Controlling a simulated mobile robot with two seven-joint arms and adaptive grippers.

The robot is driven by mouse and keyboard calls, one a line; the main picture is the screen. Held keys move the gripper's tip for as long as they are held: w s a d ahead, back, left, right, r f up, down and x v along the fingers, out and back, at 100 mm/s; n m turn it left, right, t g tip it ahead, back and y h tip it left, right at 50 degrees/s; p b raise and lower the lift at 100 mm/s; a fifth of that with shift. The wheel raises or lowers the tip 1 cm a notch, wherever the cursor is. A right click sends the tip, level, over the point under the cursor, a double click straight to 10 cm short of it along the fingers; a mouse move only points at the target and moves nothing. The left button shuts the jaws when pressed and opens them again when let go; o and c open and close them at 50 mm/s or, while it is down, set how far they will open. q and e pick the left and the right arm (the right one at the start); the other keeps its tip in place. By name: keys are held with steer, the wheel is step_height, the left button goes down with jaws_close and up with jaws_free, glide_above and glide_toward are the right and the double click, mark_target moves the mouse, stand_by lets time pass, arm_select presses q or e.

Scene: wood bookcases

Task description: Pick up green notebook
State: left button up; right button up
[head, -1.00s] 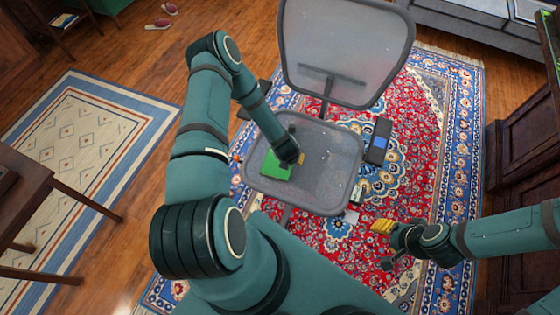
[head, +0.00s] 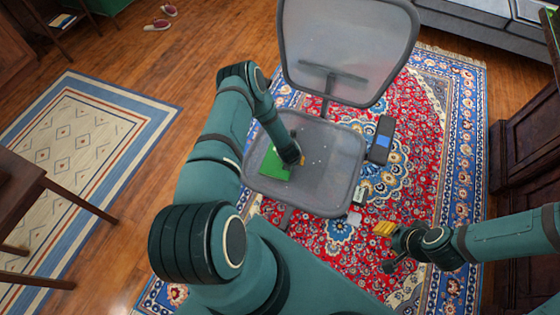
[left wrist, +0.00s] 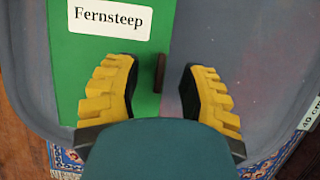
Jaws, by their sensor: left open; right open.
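The green notebook (head: 272,164) lies flat on the grey seat of the office chair (head: 325,185), on the seat's left side. In the left wrist view the notebook (left wrist: 75,75) shows a white label reading "Fernsteep" and a dark brown tab at its right edge. My left gripper (left wrist: 160,85) is open there, its yellow fingers either side of that edge: one over the cover, the other over bare seat. In the head view the left gripper (head: 299,160) is mostly hidden by its wrist. My right gripper (head: 384,229) is open and empty over the rug, right of the chair.
The chair's mesh backrest (head: 345,50) rises behind the seat. A wooden table (head: 25,190) stands at left and a dark cabinet (head: 525,150) at right. Slippers (head: 160,20) lie far off.

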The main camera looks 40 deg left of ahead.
arm_select(q)
steer(key=shift+w+a+f, duration=0.1)
steer(key=shift+w+f, duration=0.05)
steer(key=shift+f, duration=0.4)
jaws_close()
steer(key=shift+r, duration=0.1)
steer(key=shift+r, duration=0.1)
